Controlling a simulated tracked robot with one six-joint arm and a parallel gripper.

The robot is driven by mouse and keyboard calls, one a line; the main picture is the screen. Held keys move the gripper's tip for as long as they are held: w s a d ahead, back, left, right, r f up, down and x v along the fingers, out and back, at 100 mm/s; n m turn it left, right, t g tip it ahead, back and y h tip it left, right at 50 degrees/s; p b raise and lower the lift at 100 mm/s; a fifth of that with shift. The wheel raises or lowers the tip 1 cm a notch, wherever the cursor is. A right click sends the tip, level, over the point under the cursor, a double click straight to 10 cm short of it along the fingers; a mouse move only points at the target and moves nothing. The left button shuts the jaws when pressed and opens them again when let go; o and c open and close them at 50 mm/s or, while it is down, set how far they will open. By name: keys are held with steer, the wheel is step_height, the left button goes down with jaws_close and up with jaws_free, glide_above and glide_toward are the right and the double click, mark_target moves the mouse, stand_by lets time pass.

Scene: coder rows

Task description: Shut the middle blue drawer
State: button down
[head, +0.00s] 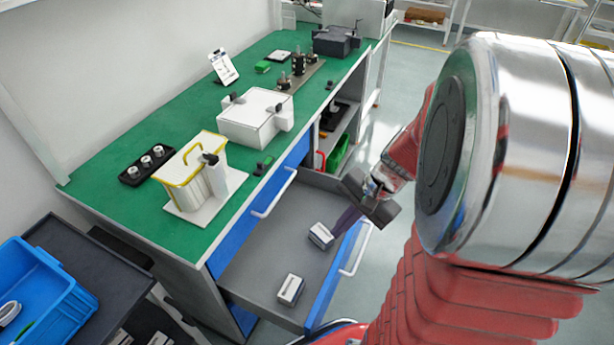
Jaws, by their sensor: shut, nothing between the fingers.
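The open blue drawer (331,288) is pulled well out from the cabinet, below a shut blue drawer (240,228). Its grey inside shows, with a white bar handle (357,252) on its blue front. Two small white-and-dark boxes lie in it, one nearer (290,289) and one farther (320,235). My gripper (348,217) is shut and empty, pointing down-left near the drawer's far front corner. It overlaps the drawer in the picture; I cannot tell whether it touches. My arm hides part of the floor to the right.
The green bench top (130,225) holds a white box (255,115), a yellow-edged container (192,175) and small parts. A blue crate (75,300) stands on a dark cart at lower left. Open shelves with a green bin (338,153) lie beyond the drawers. Floor beyond the bench is clear.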

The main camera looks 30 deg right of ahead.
steer(key=s+d+f+m+t, duration=0.2)
steer(key=s+d+f+m, duration=0.1)
steer(key=d+f+m, duration=0.4)
steer(key=s+d+f+m+t+y, duration=0.1)
steer(key=s+d+f+m+t, duration=0.2)
steer(key=d+f+m, duration=0.4)
step_height(320, 180, down, 3)
steer(key=shift+s+f+m+y, duration=0.15)
steer(key=shift+s+m+y, duration=0.15)
steer(key=shift+s+m, duration=0.35)
steer(key=shift+s+n, duration=0.1)
steer(key=shift+n, duration=0.15)
glide_toward(341, 262)
steer(key=x, duration=0.5)
steer(key=shift+s+d+f, duration=0.2)
steer(key=shift+d+f, duration=0.05)
steer(key=shift+f, duration=0.15)
steer(key=shift+w+a, duration=0.3)
steer(key=shift+w, duration=0.15)
